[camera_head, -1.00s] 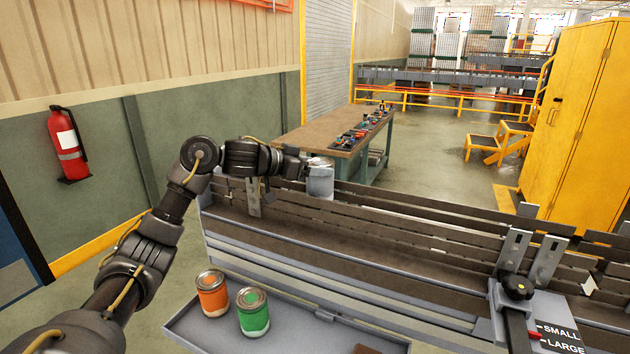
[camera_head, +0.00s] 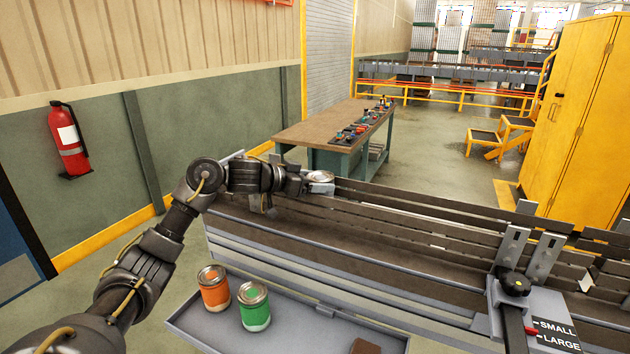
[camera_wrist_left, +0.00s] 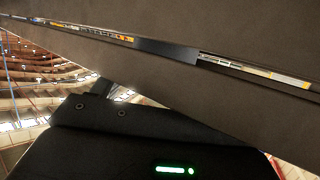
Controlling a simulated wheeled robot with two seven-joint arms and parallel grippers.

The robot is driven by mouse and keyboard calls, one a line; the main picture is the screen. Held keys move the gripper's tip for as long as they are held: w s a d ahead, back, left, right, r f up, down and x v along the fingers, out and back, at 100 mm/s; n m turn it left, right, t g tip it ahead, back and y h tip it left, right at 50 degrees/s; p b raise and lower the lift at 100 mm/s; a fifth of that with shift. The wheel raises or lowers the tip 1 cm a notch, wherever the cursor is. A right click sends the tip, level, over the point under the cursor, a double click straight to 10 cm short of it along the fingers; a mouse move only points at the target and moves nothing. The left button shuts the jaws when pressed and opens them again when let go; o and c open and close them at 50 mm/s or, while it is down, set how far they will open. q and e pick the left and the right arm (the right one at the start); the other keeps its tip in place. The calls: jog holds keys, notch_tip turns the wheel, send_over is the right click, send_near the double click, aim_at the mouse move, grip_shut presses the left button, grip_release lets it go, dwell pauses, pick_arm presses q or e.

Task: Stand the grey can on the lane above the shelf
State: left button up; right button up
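The grey can (camera_head: 320,176) is at the tip of my left gripper (camera_head: 312,186) at the far left end of the conveyor lane (camera_head: 330,233). Its lid shows, with little of its side; its base is hidden, so I cannot tell whether it touches the lane. The fingers appear closed around it, though they are small in view. The grey shelf (camera_head: 300,318) sticks out below the lane at the front. The left wrist view shows mostly dark surfaces, with no can or fingertips I can make out. My right gripper is not in view.
An orange can (camera_head: 214,290) and a green can (camera_head: 254,307) stand on the shelf. Dark guide rails (camera_head: 420,221) run along the lane. A clamp with a black knob (camera_head: 514,285) stands at the right. A workbench (camera_head: 300,133) is behind.

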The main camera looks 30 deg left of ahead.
pick_arm(q)
jog(key=shift+o, duration=1.1)
jog(key=shift+r, duration=0.2)
jog(key=b+v, duration=0.3)
jog(key=v, duration=0.9)
